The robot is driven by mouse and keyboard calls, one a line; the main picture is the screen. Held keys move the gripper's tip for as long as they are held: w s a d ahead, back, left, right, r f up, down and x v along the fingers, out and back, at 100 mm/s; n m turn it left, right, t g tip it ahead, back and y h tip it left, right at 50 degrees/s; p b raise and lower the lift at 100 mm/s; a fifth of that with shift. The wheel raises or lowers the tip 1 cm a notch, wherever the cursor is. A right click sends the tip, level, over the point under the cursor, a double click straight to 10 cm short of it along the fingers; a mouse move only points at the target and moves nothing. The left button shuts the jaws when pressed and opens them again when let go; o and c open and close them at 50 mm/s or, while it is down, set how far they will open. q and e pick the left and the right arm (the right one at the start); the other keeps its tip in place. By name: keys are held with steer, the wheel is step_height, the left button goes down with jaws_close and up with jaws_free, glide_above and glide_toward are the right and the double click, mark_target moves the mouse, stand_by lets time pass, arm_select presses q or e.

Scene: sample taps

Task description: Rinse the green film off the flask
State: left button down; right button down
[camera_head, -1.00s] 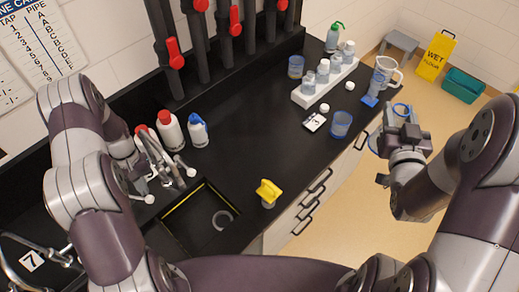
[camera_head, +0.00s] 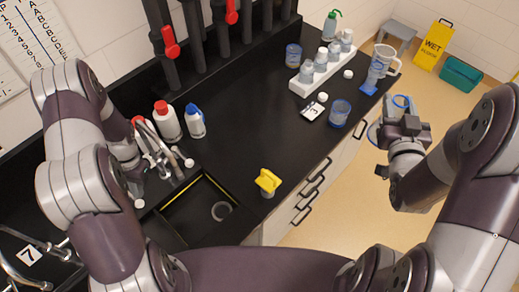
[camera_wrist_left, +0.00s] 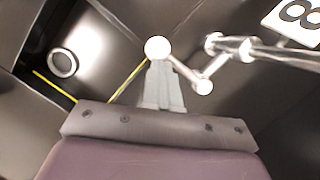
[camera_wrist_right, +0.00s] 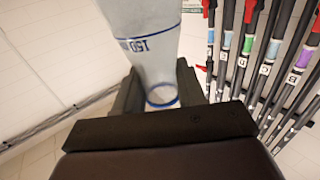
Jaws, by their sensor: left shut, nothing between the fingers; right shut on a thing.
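The flask (camera_wrist_right: 155,45) is a translucent vessel with blue markings. My right gripper (camera_wrist_right: 160,98) is shut on its narrow part in the right wrist view. In the head view the right gripper (camera_head: 398,128) holds it over the floor, right of the counter; only blue rims show there, and I see no green film. My left gripper (camera_wrist_left: 160,70) is shut and empty, its tips close to a white ball end (camera_wrist_left: 158,47) of the tap (camera_wrist_left: 250,50); touching or not, I cannot tell. The black sink (camera_head: 200,212) with its round drain (camera_wrist_left: 62,62) lies beside it.
A yellow item (camera_head: 268,181) stands right of the sink. A white bottle rack (camera_head: 322,68), blue-rimmed beaker (camera_head: 340,113) and jug (camera_head: 383,66) are farther back. The middle counter is clear.

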arm_select(q)
steer(key=shift+s+f, duration=0.1)
stand_by(0.4)
